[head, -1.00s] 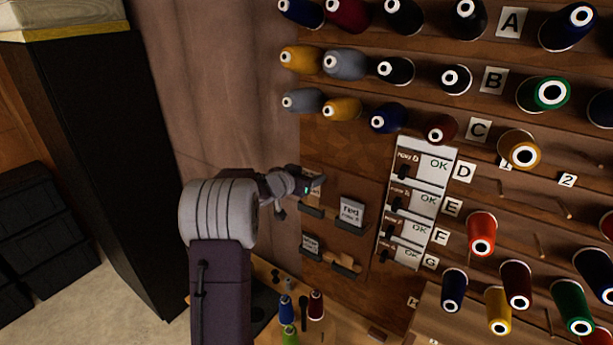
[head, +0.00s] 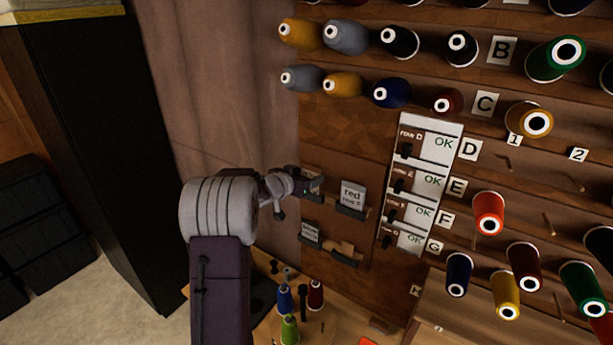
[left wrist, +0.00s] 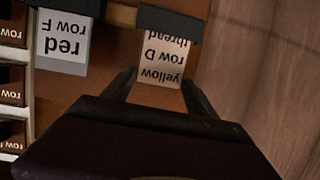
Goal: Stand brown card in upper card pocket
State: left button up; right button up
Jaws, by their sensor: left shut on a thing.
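The tan-brown card (left wrist: 162,62), printed "yellow row D thread", shows upside down in the left wrist view. Its far end goes behind the lip of the upper left card pocket (left wrist: 168,22), which hides part of the word "thread". My left gripper (left wrist: 158,90) is shut on the card, one finger on each side of it. In the head view my left gripper (head: 314,185) is at that pocket, left of the red card, and largely hides the brown card.
A grey "red row F" card (head: 352,194) stands in the neighbouring upper pocket (head: 351,211). A white "OK" panel (head: 436,168) and thread spools are to the right.

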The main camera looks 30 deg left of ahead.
pick_arm(q)
jog(key=shift+r, duration=0.1)
jog(key=shift+w, duration=0.15)
jog(key=shift+f, duration=0.5)
jog(key=o, duration=1.4)
jog(key=shift+r, duration=0.1)
jog(key=b+v, duration=0.2)
jog(key=v, duration=0.7)
